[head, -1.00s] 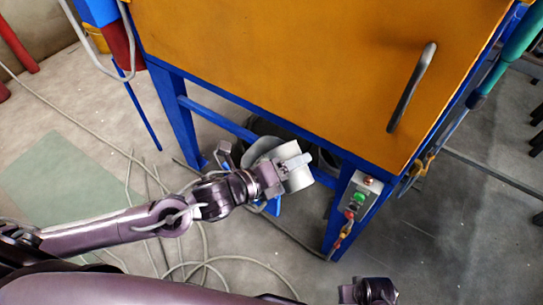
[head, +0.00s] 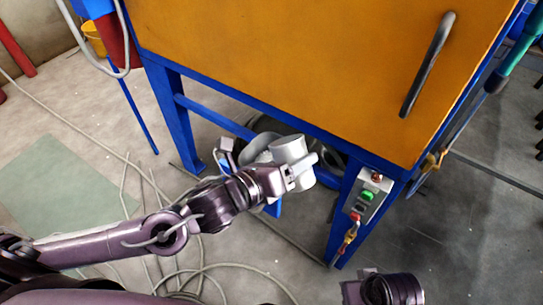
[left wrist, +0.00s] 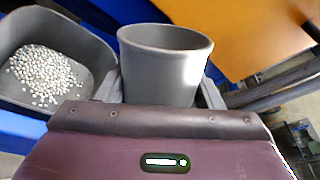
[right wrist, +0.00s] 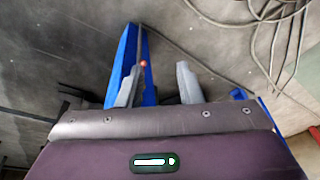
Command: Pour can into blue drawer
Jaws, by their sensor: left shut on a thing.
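A grey can (head: 290,150) is held in my left gripper (head: 297,172), below the orange cabinet. The left wrist view shows the can (left wrist: 165,65) between the two fingers, its rim up; its bottom is hidden and its contents cannot be made out. To its left is a grey open bin (left wrist: 88,35) holding many small whitish pellets (left wrist: 45,75), with a blue surface (left wrist: 20,128) along its near side. I cannot tell whether this is the blue drawer. My right gripper (right wrist: 158,82) has its fingers apart, with nothing seen between them.
The orange cabinet (head: 300,60) stands on a blue frame (head: 170,110) with a control box (head: 367,195) on its front right leg. Loose cables (head: 200,270) lie on the floor. A blue bar (right wrist: 122,60) is beside the right gripper's left finger.

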